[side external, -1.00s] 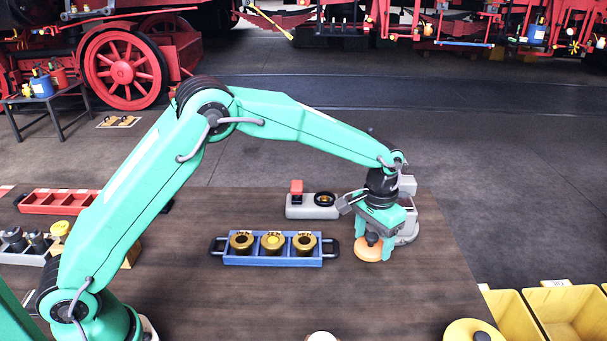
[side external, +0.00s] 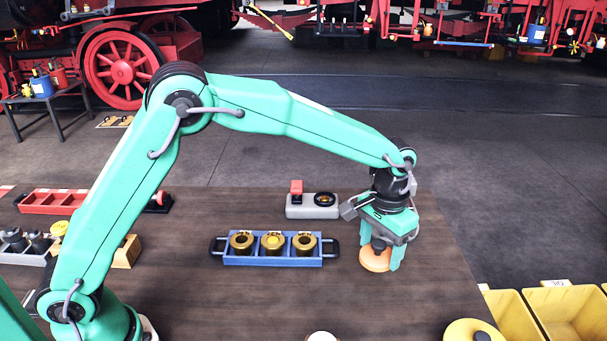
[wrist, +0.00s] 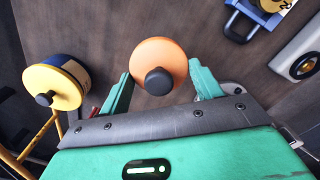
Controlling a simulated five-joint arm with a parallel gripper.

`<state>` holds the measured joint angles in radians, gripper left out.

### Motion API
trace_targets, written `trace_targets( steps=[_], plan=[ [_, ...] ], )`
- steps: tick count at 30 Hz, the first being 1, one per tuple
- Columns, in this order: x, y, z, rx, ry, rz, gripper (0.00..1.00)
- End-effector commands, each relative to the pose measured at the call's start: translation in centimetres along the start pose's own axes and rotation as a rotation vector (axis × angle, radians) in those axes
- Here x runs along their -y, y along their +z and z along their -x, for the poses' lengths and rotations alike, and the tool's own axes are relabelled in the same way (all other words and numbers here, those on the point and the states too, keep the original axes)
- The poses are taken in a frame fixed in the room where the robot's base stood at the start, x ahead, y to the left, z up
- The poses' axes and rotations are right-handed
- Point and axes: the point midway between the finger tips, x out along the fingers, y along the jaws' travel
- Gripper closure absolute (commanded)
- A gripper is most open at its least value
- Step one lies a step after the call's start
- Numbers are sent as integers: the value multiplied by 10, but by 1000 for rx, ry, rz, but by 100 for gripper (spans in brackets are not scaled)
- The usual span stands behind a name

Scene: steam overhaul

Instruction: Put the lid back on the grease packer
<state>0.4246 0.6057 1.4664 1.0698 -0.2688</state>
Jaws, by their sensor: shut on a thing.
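The lid is an orange disc (side external: 375,259) with a dark knob, at the right part of the table. My gripper (side external: 382,256) points down and is shut on the lid. In the wrist view the lid (wrist: 160,52) sits between the two green fingers, its black knob toward me. I cannot tell how far it is above the table. A round yellow-topped container (wrist: 52,88) with a black knob and a blue side stands left in the wrist view; its yellow top (side external: 470,333) shows at the lower right edge. I cannot tell for sure which thing is the grease packer.
A blue tray (side external: 272,261) with handles holds 3 brass-coloured cups, left of my gripper. A grey block (side external: 312,212) with a red part and black ring stands behind it. Yellow bins (side external: 560,312) stand past the table's right edge. Bare table lies around the lid.

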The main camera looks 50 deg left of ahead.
Motion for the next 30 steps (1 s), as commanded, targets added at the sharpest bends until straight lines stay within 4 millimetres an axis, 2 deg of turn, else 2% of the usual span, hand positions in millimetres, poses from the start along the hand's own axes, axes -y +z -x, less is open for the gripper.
trace_targets(
  steps=[8,14,20,30],
  plan=[
    [3,-3,0,-1,0,7,58],
    [24,-19,1,-1,0,53,58],
    [70,-46,4,-1,0,145,58],
    [181,-86,9,-1,0,342,58]
  ],
)
